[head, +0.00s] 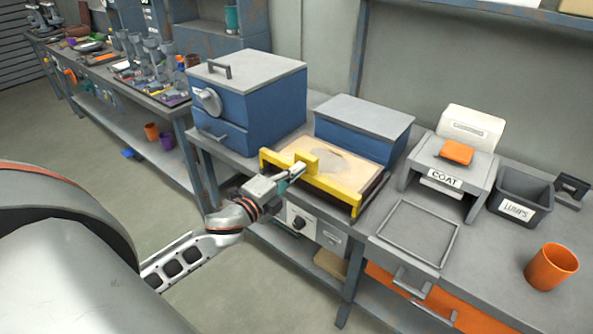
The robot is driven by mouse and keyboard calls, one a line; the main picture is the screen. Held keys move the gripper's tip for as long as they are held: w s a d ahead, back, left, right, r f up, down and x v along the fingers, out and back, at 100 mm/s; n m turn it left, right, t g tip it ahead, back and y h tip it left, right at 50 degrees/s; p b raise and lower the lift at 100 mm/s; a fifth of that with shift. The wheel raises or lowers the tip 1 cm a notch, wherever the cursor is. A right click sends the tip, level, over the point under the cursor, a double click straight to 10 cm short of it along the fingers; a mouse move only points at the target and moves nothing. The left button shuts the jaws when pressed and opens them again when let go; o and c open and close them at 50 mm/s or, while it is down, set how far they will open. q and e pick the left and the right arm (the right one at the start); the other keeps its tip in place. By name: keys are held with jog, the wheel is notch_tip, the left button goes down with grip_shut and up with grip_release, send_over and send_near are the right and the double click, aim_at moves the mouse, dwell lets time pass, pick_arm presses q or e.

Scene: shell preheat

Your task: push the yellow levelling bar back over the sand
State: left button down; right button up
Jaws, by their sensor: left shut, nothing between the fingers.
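The yellow levelling bar (332,188) lies along the front edge of a sand tray, with upright ends and a raised block near its left part. The pale sand (350,171) shows behind it, with a greyish patch near the middle. My left gripper (298,171) is shut and empty. Its fingertips are at the front of the bar, close to the raised block; I cannot tell whether they touch. My right gripper is not in view.
A blue box with a grey lid (365,119) stands directly behind the sand. A blue oven-like box (246,98) stands to the left. To the right are the COAT stand (446,181), an empty square frame (419,231), the LUMPS bin (517,208) and an orange cup (551,267).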

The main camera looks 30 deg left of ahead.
aim_at(313, 156)
pick_arm(q)
jog(key=w, duration=0.7)
jog(key=shift+w+d+r+p, duration=0.1)
jog(key=shift+d+r+p, duration=0.15)
jog(key=shift+p, duration=0.1)
jog(key=w, duration=0.4)
jog(key=w+b, duration=0.1)
jog(key=w, duration=0.3)
jog(key=w+d, duration=0.1)
jog(key=w, duration=0.3)
jog(key=shift+w+f+b, duration=0.35)
jog(key=shift+w+b, duration=0.05)
jog(key=shift+w+d+r, duration=0.1)
jog(key=shift+w, duration=0.55)
jog(key=shift+r, duration=0.1)
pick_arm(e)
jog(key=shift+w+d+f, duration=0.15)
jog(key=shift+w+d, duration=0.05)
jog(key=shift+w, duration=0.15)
pick_arm(q)
jog(key=shift+w+r, duration=0.1)
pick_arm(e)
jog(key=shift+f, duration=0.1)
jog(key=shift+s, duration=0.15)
